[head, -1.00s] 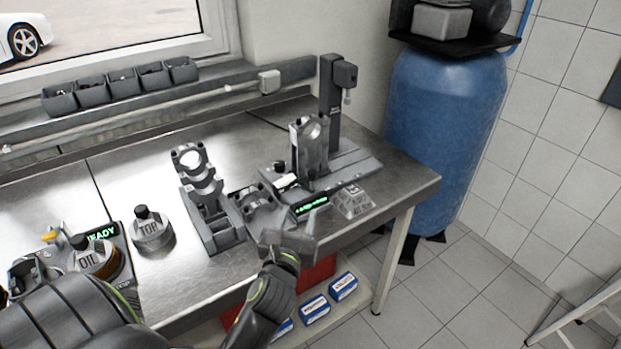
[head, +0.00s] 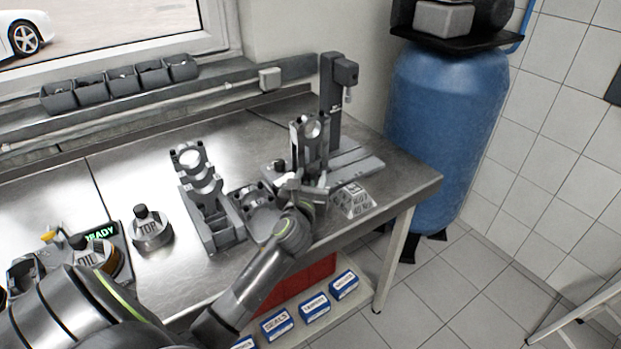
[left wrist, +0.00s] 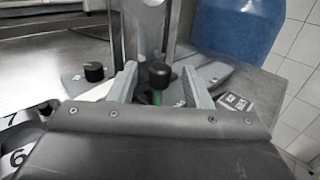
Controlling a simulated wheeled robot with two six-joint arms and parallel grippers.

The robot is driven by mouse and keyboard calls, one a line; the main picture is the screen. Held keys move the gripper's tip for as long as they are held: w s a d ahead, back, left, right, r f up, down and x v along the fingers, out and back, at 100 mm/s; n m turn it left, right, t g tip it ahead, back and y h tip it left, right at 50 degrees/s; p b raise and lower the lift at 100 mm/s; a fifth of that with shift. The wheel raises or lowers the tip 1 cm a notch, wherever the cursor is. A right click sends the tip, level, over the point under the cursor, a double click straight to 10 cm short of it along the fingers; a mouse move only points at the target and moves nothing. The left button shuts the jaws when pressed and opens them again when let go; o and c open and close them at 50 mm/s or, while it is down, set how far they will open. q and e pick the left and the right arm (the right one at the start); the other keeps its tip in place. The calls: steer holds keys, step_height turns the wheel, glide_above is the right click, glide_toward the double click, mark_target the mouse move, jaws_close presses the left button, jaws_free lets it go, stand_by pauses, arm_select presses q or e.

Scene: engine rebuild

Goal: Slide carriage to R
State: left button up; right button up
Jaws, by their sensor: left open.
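The carriage (head: 309,145) is an upright grey metal piece with a round hole near its top, standing on a flat rail base (head: 355,168) at the bench's right end. My left gripper (head: 306,188) is just in front of it, with open fingers pointing at it. In the left wrist view, a black knob (left wrist: 159,75) on a short post stands between the two spread fingers, with a gap visible on either side. The carriage's lower part (left wrist: 145,35) rises behind the knob. My right gripper is out of view.
A dark post with a gauge head (head: 338,90) stands behind the carriage. A small block with printed labels (head: 354,200) sits to the right near the front edge. Grey cradles (head: 205,195) stand to the left. The rail's right end looks clear.

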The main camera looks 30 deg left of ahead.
arm_select(q)
steer(key=shift+c, duration=0.8)
jaws_close()
steer(key=shift+w+d, duration=0.55)
steer(key=shift+w, duration=0.8)
steer(key=shift+w+d, duration=0.6)
steer(key=shift+w, duration=0.7)
steer(key=shift+w+d, duration=0.55)
steer(key=shift+w, duration=0.8)
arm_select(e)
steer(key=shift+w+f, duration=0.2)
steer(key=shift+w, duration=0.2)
arm_select(q)
steer(key=shift+o, duration=0.8)
jaws_free()
steer(key=shift+s, duration=0.1)
steer(key=v, duration=1.7)
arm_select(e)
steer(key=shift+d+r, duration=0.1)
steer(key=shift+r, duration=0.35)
